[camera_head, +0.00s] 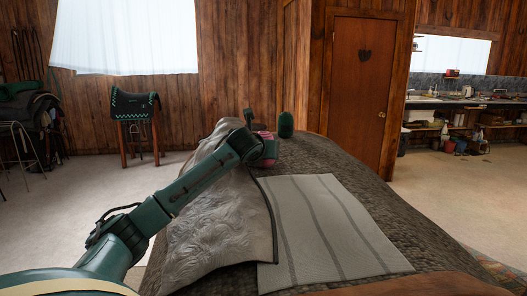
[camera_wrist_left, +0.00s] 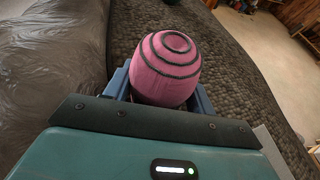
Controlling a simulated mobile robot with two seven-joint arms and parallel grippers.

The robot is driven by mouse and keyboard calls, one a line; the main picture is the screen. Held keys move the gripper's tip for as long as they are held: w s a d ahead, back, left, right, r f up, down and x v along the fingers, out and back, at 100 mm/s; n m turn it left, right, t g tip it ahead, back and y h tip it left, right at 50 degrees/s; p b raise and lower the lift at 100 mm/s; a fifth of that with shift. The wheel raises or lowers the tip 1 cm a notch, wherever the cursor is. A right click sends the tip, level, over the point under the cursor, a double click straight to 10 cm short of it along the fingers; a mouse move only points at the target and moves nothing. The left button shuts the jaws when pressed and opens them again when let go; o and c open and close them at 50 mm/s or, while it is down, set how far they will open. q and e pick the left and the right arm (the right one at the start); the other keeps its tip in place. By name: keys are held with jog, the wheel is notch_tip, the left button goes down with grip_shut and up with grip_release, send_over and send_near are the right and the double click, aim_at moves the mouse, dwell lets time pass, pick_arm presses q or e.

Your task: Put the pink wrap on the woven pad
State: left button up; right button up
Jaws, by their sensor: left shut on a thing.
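The pink wrap (camera_wrist_left: 168,68), a rounded roll with dark spiral bands, sits between the blue fingers of my left gripper (camera_wrist_left: 162,98). The gripper is shut on it. In the head view my left gripper (camera_head: 267,152) is at the far part of the dark quilted surface, and only bits of pink show around it. The light grey striped cloth, which looks like the woven pad (camera_head: 318,225), lies flat, nearer to me and to the right of the gripper. I cannot tell whether the wrap touches the surface below. My right gripper is not in view.
A dark green roll (camera_head: 286,124) stands just behind and right of the gripper. A rumpled grey cover (camera_head: 222,222) lies left of the pad, under my left arm. The dark quilted surface (camera_head: 345,175) is bare around the pad's far and right sides.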

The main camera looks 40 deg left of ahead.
pick_arm(q)
jog(key=shift+f, duration=0.15)
jog(key=o, duration=1)
jog(key=shift+r, duration=0.25)
jog(key=b+v, duration=0.2)
jog(key=v, duration=1)
jog(key=shift+s+a, duration=0.1)
